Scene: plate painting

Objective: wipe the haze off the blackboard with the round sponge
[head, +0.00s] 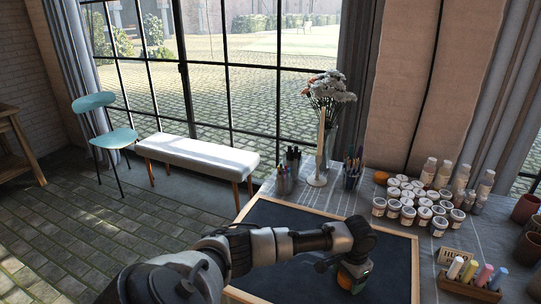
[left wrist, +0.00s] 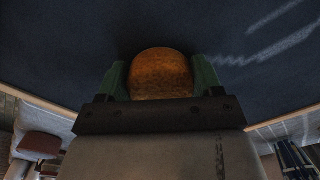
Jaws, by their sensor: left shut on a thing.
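The blackboard (head: 395,265), dark with a light wooden frame, lies on the table; its near part runs out of the head view. My left gripper (head: 354,272) is over its right half, pointing down, shut on the round orange-brown sponge (head: 345,283). In the left wrist view the sponge (left wrist: 161,68) sits between two green fingers, close against the dark board (left wrist: 60,50); I cannot tell whether it touches. Pale streaks of haze (left wrist: 262,50) show on the board to the right there. My arm hides part of the board. My right gripper is out of view.
Paint jars (head: 410,205) stand behind the board to the right. A chalk holder (head: 468,285) stands right of the board. Brush cups (head: 286,180), a candle (head: 320,150) and a flower vase (head: 330,125) line the far edge. The board's left part is clear of objects.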

